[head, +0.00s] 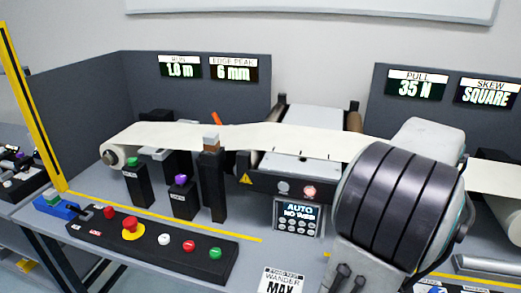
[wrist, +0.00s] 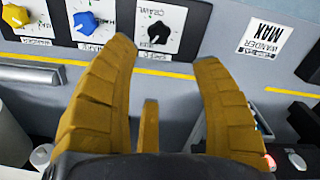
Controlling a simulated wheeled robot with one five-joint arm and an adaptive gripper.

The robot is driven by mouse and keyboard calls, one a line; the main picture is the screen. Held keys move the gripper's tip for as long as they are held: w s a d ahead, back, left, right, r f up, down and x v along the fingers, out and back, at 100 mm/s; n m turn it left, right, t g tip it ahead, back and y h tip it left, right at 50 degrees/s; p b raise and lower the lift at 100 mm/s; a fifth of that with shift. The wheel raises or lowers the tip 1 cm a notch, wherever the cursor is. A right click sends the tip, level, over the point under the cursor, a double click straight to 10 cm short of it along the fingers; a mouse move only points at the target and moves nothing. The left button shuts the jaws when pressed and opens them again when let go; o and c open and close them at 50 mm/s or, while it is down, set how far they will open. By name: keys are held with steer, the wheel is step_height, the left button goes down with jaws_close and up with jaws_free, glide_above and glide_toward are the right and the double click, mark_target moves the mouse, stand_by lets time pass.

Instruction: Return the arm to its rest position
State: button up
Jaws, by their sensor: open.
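My gripper (wrist: 166,60) shows in the wrist view with its two ochre fingers spread apart and nothing between them. Below the fingertips are the grey bench front, a yellow line and a panel with a black knob (wrist: 158,33), a blue knob (wrist: 86,22) and a yellow knob (wrist: 14,15). In the head view my arm's large dark, banded joint fills the right side and hides part of the bench; the gripper itself is not seen there.
A cream web (head: 190,134) runs across rollers along the bench. A black button panel (head: 150,245) with a red emergency button (head: 133,228) lies at the front left. A yellow-black post (head: 30,105) stands at the left. A WANDER MAX label (head: 282,281) lies near the front edge.

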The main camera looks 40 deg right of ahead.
steer(key=w+a+f+m, duration=0.3)
steer(key=a+f+m, duration=0.1)
steer(key=a+m, duration=0.4)
steer(key=w+a+r+n+t+p, duration=0.1)
steer(key=w+a+r+n, duration=0.1)
steer(key=a, duration=0.6)
steer(key=w+a+r+n+t+p, duration=0.1)
steer(key=w+a+r+n+p, duration=0.1)
steer(key=a+n, duration=0.5)
steer(key=w+a+r+n+t+p, duration=0.1)
steer(key=w+a+r+n+p, duration=0.1)
steer(key=w+a+n, duration=0.3)
steer(key=shift+a+r, duration=0.7)
steer(key=shift+a, duration=1.7)
steer(key=shift+w, duration=0.1)
